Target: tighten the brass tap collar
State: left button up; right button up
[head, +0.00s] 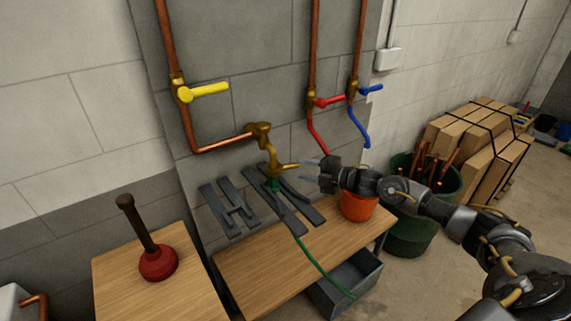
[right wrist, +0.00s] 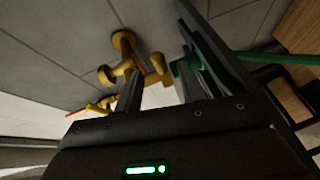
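The brass tap (head: 268,150) stands out from the grey wall at the end of a copper pipe, with its handle pointing right. A green hose fitting (head: 273,184) sits under its spout; I cannot clearly pick out the collar from the rest of the brass. My right gripper (head: 312,173) is just right of the tap, its fingers apart and pointing at it. In the right wrist view, the tap (right wrist: 125,65) and green fitting (right wrist: 188,62) lie beyond the fingertips, partly hidden by the dark fingers. No hold shows. My left gripper is not in view.
Dark grey slotted bars (head: 228,208) lie below the tap. A green hose (head: 318,262) runs over the wooden bench (head: 262,275). An orange bucket (head: 357,207) and a green bin (head: 408,232) stand right, under my arm. A plunger (head: 157,262) stands left.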

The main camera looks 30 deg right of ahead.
aim_at(287, 165)
jog(key=p+x, duration=0.1)
jog(key=x, duration=0.5)
jog(key=shift+a+r, duration=0.1)
jog(key=shift+r, duration=0.05)
jog(key=shift+w+a+f, duration=0.2)
jog(key=shift+w+a, duration=0.1)
jog(key=shift+w, duration=0.1)
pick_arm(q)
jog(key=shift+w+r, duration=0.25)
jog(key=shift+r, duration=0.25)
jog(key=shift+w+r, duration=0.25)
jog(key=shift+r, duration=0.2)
